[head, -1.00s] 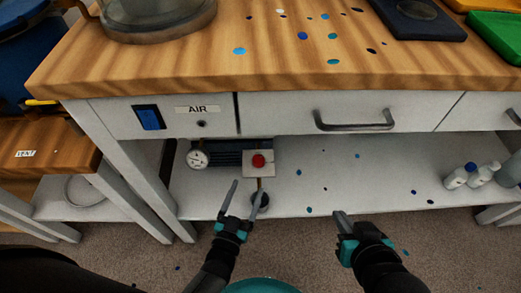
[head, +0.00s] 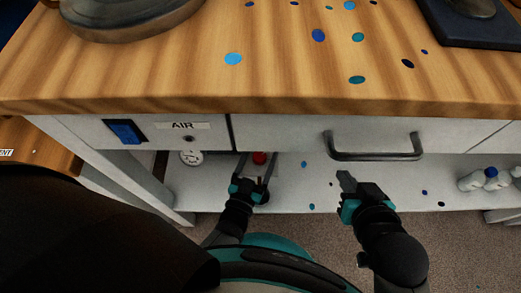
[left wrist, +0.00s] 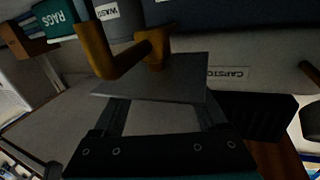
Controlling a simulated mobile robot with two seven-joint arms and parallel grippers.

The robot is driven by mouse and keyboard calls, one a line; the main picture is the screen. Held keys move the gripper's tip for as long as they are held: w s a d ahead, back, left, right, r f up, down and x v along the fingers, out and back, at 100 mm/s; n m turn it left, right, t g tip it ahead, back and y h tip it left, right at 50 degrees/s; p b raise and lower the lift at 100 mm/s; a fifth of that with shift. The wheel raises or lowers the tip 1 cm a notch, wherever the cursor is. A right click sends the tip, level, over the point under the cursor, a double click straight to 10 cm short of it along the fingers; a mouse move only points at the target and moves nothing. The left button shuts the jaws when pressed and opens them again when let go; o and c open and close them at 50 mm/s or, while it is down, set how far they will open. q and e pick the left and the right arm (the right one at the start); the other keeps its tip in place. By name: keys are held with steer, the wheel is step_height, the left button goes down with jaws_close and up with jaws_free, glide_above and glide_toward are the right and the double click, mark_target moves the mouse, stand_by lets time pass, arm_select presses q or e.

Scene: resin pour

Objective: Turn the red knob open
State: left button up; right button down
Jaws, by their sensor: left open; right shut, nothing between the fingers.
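The red knob (head: 259,157) shows in the head view just under the front edge of the bench, above the lower shelf. Its upper part and the panel around it are mostly hidden by the drawer front. My left gripper (head: 257,165) is open, its fingers on either side of the knob in the picture; I cannot tell whether they touch it. In the left wrist view its fingers (left wrist: 163,112) reach towards a grey plate (left wrist: 150,82) with a copper-coloured bent pipe (left wrist: 140,52) behind it; the knob does not show there. My right gripper (head: 345,180) is shut and empty, below the drawer handle.
The wooden bench top (head: 285,75) overhangs my left gripper. A drawer handle (head: 374,147) juts out above my right gripper. A pressure gauge (head: 191,157) is left of the knob. White bottles (head: 471,180) stand on the shelf (head: 400,185) at right, with free room between.

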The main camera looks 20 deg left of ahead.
steer(key=shift+s, duration=0.15)
arm_select(q)
steer(key=shift+s, duration=0.1)
steer(key=shift+c, duration=0.8)
jaws_close()
arm_select(e)
steer(key=shift+r, duration=0.15)
